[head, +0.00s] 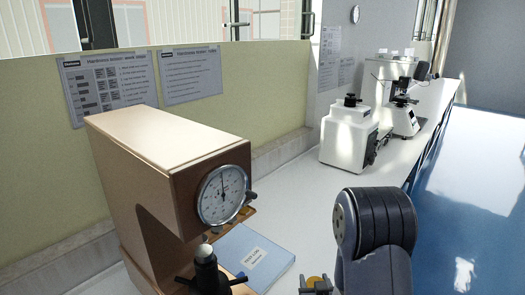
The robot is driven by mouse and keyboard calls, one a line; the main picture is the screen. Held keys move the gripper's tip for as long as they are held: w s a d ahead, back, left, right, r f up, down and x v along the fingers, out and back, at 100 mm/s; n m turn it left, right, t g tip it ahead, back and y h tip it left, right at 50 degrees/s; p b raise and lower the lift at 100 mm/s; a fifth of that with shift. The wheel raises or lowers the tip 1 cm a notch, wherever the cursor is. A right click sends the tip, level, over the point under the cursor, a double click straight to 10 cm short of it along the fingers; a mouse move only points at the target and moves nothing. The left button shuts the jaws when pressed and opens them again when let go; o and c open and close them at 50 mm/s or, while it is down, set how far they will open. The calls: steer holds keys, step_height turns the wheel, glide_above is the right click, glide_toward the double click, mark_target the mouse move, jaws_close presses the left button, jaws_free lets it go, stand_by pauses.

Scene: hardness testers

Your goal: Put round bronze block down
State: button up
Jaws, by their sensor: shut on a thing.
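I cannot tell how far the block is above the bench.
A large tan hardness tester (165,150) with a round dial (222,195) stands at left. Its dark post (205,272) rises in front. A blue booklet (252,257) lies beside it. White testers (348,135) stand farther back. White bench (290,205) between is clear.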

steer(key=shift+d+f, duration=0.25)
steer(key=shift+f, duration=0.05)
steer(key=s+f, duration=0.4)
steer(key=f, duration=0.1)
steer(key=s+a+r+n+g+y, duration=0.15)
steer(key=a+r+n+y, duration=0.4)
steer(key=a+r, duration=0.9)
steer(key=s+a+r+n+y, duration=0.1)
steer(key=s+a+r, duration=0.1)
steer(key=s+r, duration=0.3)
steer(key=s+a+r+n+g+y, duration=0.1)
steer(key=s+a+r+y, duration=0.1)
steer(key=s+r, duration=0.4)
steer(key=shift+s+a+r, duration=0.2)
steer(key=shift+a+r, duration=0.05)
steer(key=shift+r, duration=0.1)
steer(key=shift+g, duration=0.25)
